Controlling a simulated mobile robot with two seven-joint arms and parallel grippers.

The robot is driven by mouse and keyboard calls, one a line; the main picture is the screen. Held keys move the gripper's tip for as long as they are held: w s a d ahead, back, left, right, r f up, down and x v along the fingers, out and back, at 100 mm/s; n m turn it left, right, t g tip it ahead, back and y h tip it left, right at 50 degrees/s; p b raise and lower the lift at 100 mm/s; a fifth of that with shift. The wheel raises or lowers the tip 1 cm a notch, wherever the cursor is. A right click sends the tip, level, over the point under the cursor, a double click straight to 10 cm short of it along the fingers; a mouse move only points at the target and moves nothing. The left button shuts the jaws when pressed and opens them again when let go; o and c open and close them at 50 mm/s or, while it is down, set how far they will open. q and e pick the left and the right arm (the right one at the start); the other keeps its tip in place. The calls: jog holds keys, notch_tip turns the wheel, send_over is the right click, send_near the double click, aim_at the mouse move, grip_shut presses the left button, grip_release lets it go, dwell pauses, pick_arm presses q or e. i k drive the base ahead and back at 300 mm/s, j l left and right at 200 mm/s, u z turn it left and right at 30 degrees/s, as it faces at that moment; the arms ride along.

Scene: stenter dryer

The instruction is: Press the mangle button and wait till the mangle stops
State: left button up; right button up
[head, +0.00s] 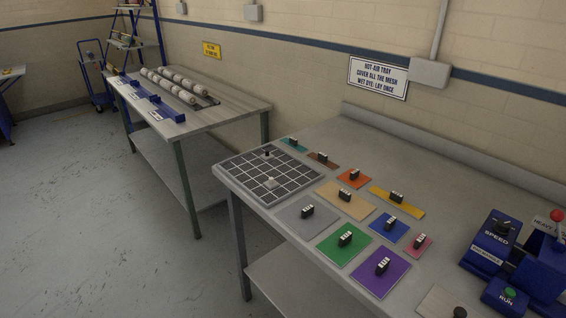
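Neither of my grippers is in the head view. At the right edge is a blue control box (490,244) marked SPEED with a black knob. A smaller blue box with a green button (510,293) marked RUN stands in front of it. Beside them is a blue unit (541,272) with a red ball-topped lever (557,215) and a partly cut-off label that reads HEAVY. Pale rollers (170,84) lie on the far left table, behind blue blocks with white labels (150,105). No label reading mangle is legible, and I cannot tell whether anything turns.
The near grey table (330,144) holds a mesh tray (266,198) with two small items on it. Several coloured flat pieces with black grips, such as a purple one (382,282), lie right of it. A pale plate (436,301) is at the bottom edge.

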aim_at(509, 292)
jog(key=k+z, duration=0.2)
jog(key=z, duration=1.45)
